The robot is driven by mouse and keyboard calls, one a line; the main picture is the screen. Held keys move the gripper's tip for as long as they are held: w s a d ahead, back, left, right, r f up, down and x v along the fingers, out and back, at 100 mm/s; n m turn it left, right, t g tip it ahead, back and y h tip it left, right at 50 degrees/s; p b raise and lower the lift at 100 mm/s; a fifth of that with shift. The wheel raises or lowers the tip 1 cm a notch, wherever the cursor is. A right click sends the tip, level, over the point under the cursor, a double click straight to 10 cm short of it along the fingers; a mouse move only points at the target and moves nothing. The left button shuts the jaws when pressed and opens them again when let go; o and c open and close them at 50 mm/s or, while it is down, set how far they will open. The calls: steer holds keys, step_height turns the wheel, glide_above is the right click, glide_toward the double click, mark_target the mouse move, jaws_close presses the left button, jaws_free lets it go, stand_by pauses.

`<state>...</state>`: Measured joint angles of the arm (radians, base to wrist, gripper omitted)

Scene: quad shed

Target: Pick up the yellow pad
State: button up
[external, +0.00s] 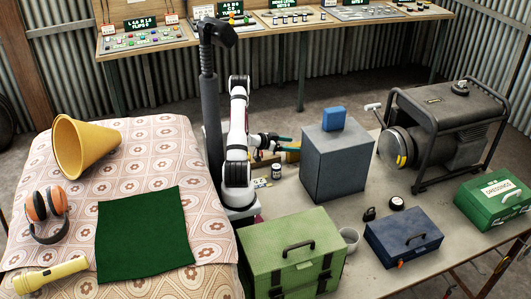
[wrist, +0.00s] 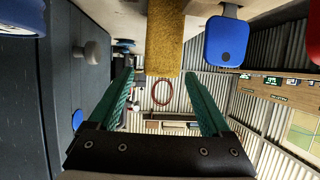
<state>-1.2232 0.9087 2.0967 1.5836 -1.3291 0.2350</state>
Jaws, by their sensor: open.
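The yellow pad (wrist: 166,45) shows in the wrist view as a rough-textured yellow strip at the top centre, ahead of the space between my fingertips. My gripper (wrist: 160,73) is open, its two green fingers apart with nothing held between them. In the external view my gripper (external: 284,144) reaches right from the arm, just left of the tall grey box. A yellowish piece (external: 293,156) shows beside it, mostly hidden; I cannot tell for sure that it is the pad. Whether the fingertips touch the pad is unclear.
The grey box (external: 336,165) with a blue block (external: 333,118) on top stands close right of my gripper. A small dark jar (external: 276,171) stands just below it. A green case (external: 292,252), blue toolbox (external: 403,237) and generator (external: 440,130) crowd the table. A blue tag-shaped object (wrist: 223,43) is near the pad.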

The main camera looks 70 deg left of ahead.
steer(key=shift+f, duration=0.75)
steer(key=x, duration=0.5)
steer(key=shift+r, duration=0.15)
jaws_close()
